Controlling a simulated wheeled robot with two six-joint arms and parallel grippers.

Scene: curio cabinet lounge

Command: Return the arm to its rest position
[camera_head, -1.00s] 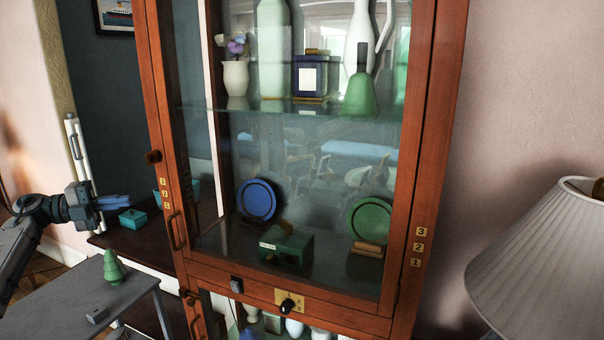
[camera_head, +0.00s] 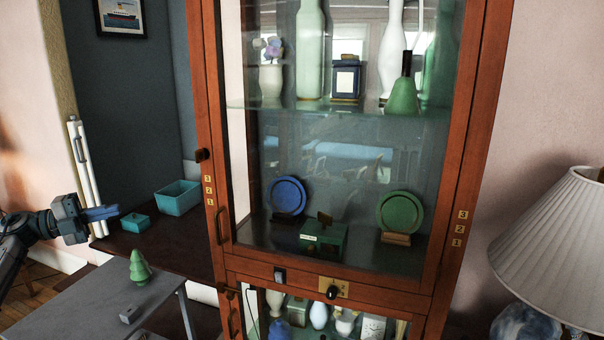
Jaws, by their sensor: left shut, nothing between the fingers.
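My left gripper (camera_head: 101,212) is at the left edge of the head view, its arm coming in from the left. Its blue fingers are shut with nothing between them. It is in the air above the grey side table and appears left of the small teal box (camera_head: 136,222); how far apart they are in depth I cannot tell. My right gripper is not in view.
A tall wooden cabinet (camera_head: 203,120) with a glass door fills the middle. The grey side table (camera_head: 75,305) carries a green tree figure (camera_head: 139,267) and a small grey block (camera_head: 129,313). A teal open bin (camera_head: 178,197) sits on the dark sideboard (camera_head: 172,245). A pleated lamp (camera_head: 555,245) stands at right.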

